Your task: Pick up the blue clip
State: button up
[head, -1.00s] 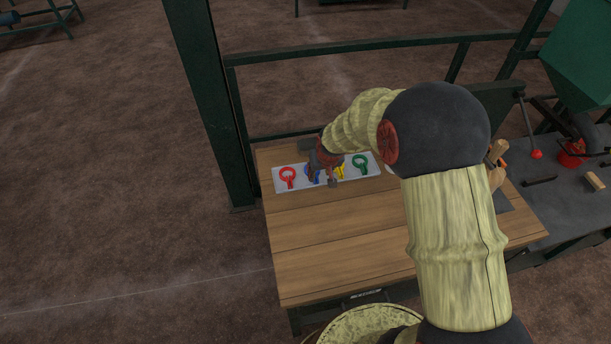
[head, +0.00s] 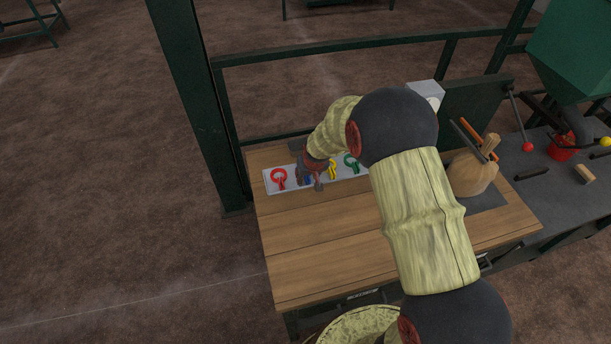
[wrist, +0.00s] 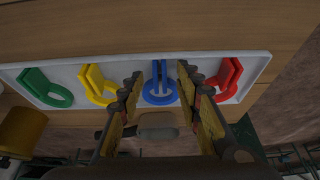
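The blue clip (wrist: 159,84) lies on a white tray (wrist: 262,62) between a yellow clip and a red clip. In the wrist view it sits between the two open fingers of my gripper (wrist: 158,80), its ring toward me. I cannot tell whether the fingers touch it. In the head view my gripper (head: 311,178) is down over the tray, and the blue clip (head: 307,181) is mostly hidden behind it.
A red clip (head: 279,178), a yellow clip (head: 333,168) and a green clip (head: 351,162) share the tray. The wooden tabletop (head: 320,245) in front is clear. A green post (head: 193,90) stands at the left.

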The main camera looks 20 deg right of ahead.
jog(key=shift+c, duration=1.2)
grip_shut()
